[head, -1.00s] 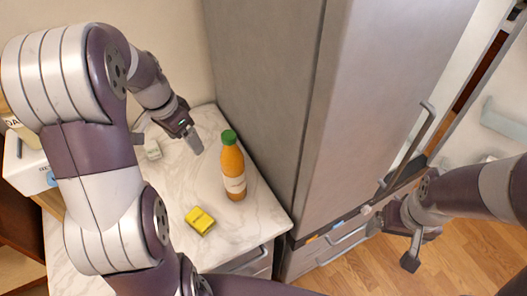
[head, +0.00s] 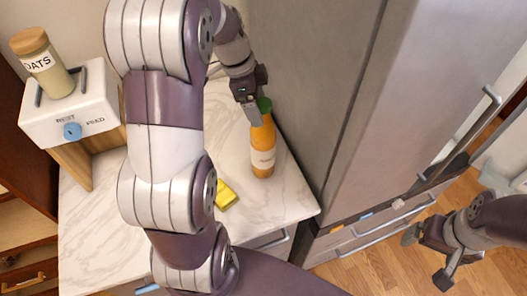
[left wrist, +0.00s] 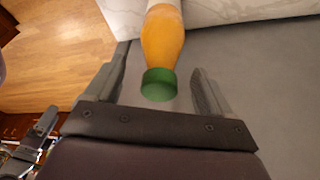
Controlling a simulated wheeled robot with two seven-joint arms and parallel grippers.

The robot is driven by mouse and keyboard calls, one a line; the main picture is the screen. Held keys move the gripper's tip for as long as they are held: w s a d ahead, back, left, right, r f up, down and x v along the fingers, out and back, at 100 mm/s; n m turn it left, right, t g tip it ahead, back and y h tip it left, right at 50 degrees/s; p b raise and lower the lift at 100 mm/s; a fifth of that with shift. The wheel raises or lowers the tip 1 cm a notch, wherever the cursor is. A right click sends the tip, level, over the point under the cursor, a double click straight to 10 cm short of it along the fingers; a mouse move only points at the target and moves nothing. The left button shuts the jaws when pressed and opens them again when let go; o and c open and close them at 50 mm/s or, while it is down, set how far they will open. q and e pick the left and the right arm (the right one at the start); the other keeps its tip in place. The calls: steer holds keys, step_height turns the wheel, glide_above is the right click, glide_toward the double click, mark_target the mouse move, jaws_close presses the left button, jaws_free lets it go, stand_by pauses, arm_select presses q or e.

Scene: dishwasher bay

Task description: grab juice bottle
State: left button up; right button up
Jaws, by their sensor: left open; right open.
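The juice bottle (head: 263,147) is orange with a green cap and a pale label. It stands upright on the marble counter beside the grey fridge. My left gripper (head: 252,112) is open at the bottle's top, close to the cap. In the left wrist view the green cap of the juice bottle (left wrist: 159,84) lies between the two spread fingers of my left gripper (left wrist: 160,88), with a gap on each side. My right gripper (head: 425,258) is open and empty, low at the right over the wooden floor.
A yellow box (head: 226,195) lies on the marble counter (head: 103,220) left of the bottle, partly behind my left arm. A white dispenser (head: 72,112) with an oats jar (head: 42,63) stands at the left. The fridge (head: 330,90) borders the counter on the right.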

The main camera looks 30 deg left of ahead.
mark_target(263, 113)
arm_select(q)
steer(key=shift+w+d+f+p, duration=0.3)
steer(key=shift+d+p, duration=0.2)
steer(key=shift+p, duration=0.4)
steer(key=x, duration=0.2)
steer(key=shift+f, duration=0.35)
steer(key=shift+w+f, duration=0.15)
steer(key=shift+f, duration=0.05)
steer(key=c, duration=1.2)
jaws_close()
steer(key=shift+r, duration=0.1)
